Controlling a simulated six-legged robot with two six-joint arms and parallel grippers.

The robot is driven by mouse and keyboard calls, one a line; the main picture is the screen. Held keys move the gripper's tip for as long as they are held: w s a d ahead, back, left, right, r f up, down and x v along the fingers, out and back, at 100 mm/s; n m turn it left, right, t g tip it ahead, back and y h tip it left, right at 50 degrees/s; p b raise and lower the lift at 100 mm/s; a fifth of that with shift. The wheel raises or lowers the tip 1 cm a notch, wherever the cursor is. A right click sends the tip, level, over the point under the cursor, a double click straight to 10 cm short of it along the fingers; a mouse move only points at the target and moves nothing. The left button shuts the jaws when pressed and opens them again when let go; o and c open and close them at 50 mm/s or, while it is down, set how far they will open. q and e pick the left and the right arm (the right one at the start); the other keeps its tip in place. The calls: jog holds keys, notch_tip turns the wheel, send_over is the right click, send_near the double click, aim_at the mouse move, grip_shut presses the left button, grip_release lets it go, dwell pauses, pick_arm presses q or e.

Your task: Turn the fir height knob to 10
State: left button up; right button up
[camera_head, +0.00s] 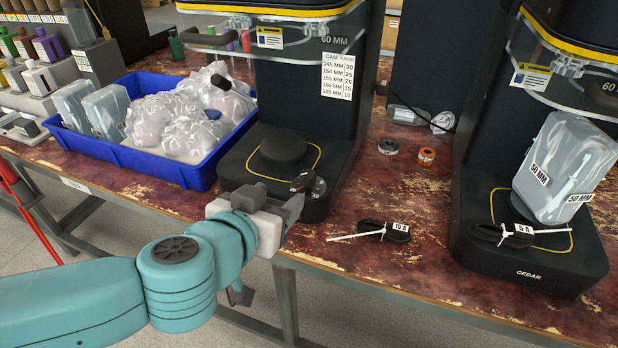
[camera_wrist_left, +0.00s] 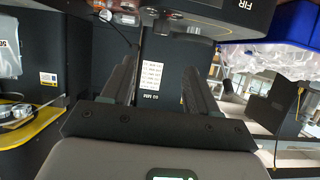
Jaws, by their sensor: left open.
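The fir machine is the black seamer (camera_head: 290,100) left of centre, with a round black plate on its base. Its "FIR" label shows in the left wrist view (camera_wrist_left: 243,4). The dark height knob (camera_head: 303,181) is on the base's front right, beside a round dial; its pointer reading is too small to tell. In the left wrist view the knob (camera_wrist_left: 188,28) shows beyond the fingers. My left gripper (camera_head: 290,204) is open and empty, just in front of the knob; contact cannot be told. My right gripper is out of view.
A blue crate (camera_head: 180,172) of bagged goods stands left. The cedar machine (camera_head: 530,262) stands right, holding a pale container (camera_head: 566,165). A black "10 A" bundle (camera_head: 398,232) and two small rings lie between. A size chart (camera_head: 338,76) is on fir's column.

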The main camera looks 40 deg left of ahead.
aim_at(308, 173)
pick_arm(q)
jog(key=p+x, duration=0.2)
jog(key=x, duration=0.2)
jog(key=p+x, duration=0.2)
jog(key=x, duration=0.3)
jog(key=p+x, duration=0.2)
jog(key=x, duration=0.3)
jog(key=shift+f, duration=0.3)
jog(key=shift+w+a+f, duration=0.15)
jog(key=shift+w+a, duration=0.05)
jog(key=shift+w, duration=0.5)
jog(key=c, duration=0.9)
